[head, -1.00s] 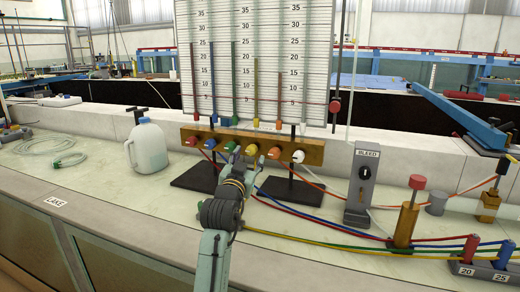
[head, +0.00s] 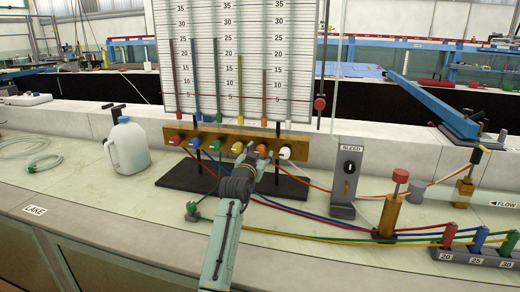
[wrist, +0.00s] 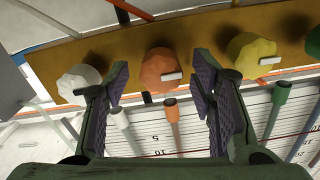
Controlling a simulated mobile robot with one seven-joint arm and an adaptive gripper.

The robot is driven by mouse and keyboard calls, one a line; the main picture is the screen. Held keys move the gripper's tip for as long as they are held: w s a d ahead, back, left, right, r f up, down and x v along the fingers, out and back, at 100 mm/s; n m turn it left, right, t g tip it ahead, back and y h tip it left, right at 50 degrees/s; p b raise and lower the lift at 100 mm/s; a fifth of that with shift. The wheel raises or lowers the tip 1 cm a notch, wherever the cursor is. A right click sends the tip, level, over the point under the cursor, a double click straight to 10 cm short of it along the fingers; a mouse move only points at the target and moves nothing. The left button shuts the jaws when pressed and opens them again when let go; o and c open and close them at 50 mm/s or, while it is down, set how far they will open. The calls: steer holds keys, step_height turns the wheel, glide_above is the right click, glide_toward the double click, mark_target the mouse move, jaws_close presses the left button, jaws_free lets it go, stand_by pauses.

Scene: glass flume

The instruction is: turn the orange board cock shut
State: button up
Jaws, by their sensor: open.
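The orange cock (wrist: 158,72) is a faceted knob on the brown wooden bar (wrist: 205,30) of the tube board. A pale mark on it points to the right in the wrist view. My gripper (wrist: 160,92) is open, with one finger on each side of the orange cock and gaps visible between pads and knob. Whether the fingertips reach its full depth I cannot tell. In the head view my gripper (head: 252,157) is at the bar by the orange cock (head: 262,151), partly covering that area.
The white cock (wrist: 80,84) is close beside the left finger, and the yellow cock (wrist: 252,54) is beyond the right finger. Tubes, including an orange-topped one (wrist: 171,110), run between the fingers. A white jug (head: 127,147) and the grey BLEED post (head: 346,178) stand on the bench.

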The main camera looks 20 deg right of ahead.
steer(key=shift+w+d, duration=0.3)
steer(key=shift+w, duration=0.2)
steer(key=shift+c, duration=0.3)
steer(key=c, duration=1.1)
